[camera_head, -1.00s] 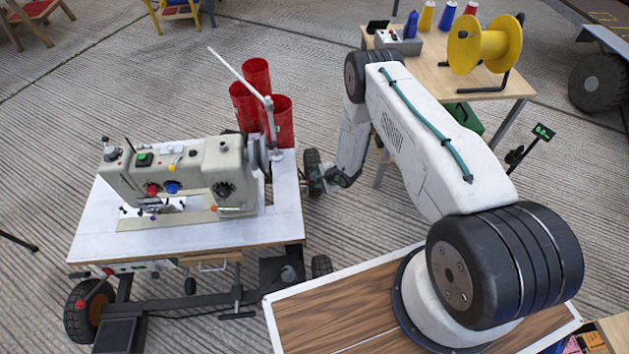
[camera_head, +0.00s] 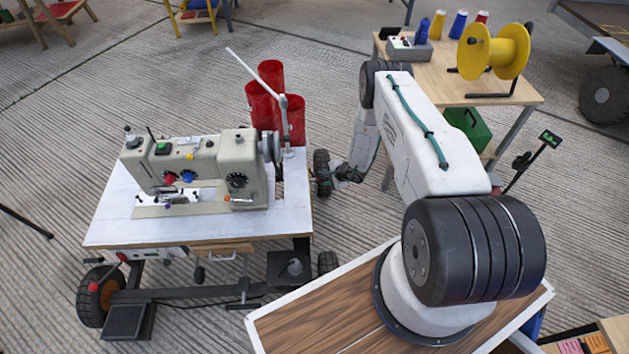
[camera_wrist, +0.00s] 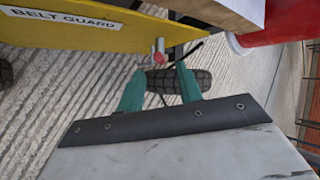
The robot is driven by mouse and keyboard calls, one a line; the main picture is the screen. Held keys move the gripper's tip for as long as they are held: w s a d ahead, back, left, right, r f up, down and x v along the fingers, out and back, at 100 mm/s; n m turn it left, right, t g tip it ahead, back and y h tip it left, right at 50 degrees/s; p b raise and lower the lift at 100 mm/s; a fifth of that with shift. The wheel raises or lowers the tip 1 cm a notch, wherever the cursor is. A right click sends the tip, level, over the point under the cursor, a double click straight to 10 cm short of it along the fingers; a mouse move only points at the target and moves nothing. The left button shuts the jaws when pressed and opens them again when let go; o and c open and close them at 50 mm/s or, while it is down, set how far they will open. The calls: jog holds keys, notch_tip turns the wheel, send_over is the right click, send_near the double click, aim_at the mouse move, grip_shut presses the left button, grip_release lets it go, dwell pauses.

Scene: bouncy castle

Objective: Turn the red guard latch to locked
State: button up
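The red latch (camera_wrist: 158,56) appears as a small red-tipped handle on a metal pin below the yellow belt guard (camera_wrist: 85,28), which bears a "BELT GUARD" label, in the wrist view. My gripper (camera_wrist: 160,70) has two teal fingers spread apart, with nothing between them. The latch lies just beyond the fingertips, roughly centred between them and apart from them. In the head view my gripper (camera_head: 338,173) is small and partly hidden, low at the right side of the sewing machine cart (camera_head: 240,222). The latch cannot be made out there.
The sewing machine (camera_head: 205,170) and red cylinders (camera_head: 262,105) stand on the cart's top. A cart wheel (camera_wrist: 180,82) lies beyond my fingers. A wooden table (camera_head: 430,75) with a yellow spool (camera_head: 494,50) stands behind my arm. A post with a small display (camera_head: 550,139) stands right.

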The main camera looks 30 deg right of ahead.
aim_at(313, 180)
jog(key=x, duration=0.4)
jog(key=shift+w+a+f, duration=0.15)
jog(key=shift+w+f, duration=0.1)
jog(key=shift+f, duration=0.05)
jog(key=shift+c, duration=0.4)
grip_shut()
jog(key=n+t, duration=0.1)
jog(key=t, duration=0.1)
jog(key=f+n+t, duration=0.1)
jog(key=t, duration=0.2)
jog(key=s+n+t+h, duration=0.1)
jog(key=t, duration=0.1)
jog(key=shift+a+f+t, duration=0.3)
dwell(0.3)
